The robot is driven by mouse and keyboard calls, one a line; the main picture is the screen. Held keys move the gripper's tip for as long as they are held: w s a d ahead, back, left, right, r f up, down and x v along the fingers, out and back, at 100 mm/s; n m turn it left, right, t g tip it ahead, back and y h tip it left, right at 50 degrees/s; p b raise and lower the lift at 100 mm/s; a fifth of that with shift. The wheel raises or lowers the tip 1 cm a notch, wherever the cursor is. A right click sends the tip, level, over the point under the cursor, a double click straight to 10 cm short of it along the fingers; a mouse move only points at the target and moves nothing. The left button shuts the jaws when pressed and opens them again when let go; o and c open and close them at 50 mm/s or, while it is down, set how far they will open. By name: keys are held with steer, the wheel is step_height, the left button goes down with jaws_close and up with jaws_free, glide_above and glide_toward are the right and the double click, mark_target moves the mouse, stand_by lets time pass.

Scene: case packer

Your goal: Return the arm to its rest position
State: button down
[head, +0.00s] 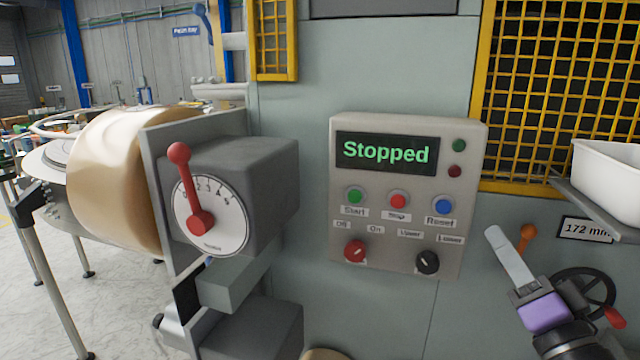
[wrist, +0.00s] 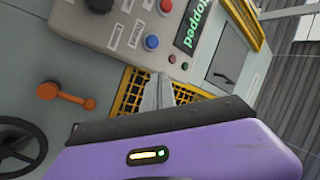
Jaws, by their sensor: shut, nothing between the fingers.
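My gripper (head: 497,238) shows at the lower right of the head view, with a purple body and pale fingers pointing up and left. Its fingers are shut with nothing between them. It is in front of the machine's grey-green front, to the right of and below the control panel (head: 341,210), and appears apart from it. In the wrist view the gripper's fingers (wrist: 157,92) show past the purple body, with the tilted control panel (wrist: 88,30) beyond. The panel display reads "Stopped".
A black handwheel (head: 590,283) with a red knob and an orange lever (head: 527,234) are close to my gripper. A white bin (head: 606,172) sits on a shelf above right. A dial box (head: 250,175) with a red pointer and a tape roll (head: 105,180) stand at left.

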steer(key=s+f+n+g+h, duration=0.1)
steer(key=s+f+h, duration=0.5)
steer(key=s+f, duration=0.75)
steer(key=s+a+f+n+g+y, duration=0.1)
steer(key=s+f, duration=0.3)
steer(key=s, duration=0.4)
steer(key=s+a+f+n+g+y, duration=0.1)
steer(key=s+a+f+n+g, duration=0.2)
steer(key=s, duration=0.6)
steer(key=s+a+f+n+g+y, duration=0.1)
steer(key=s+a+f+n+g, duration=0.1)
steer(key=s+f, duration=0.5)
steer(key=shift+s+a+n, duration=0.3)
steer(key=shift+s, duration=0.7)
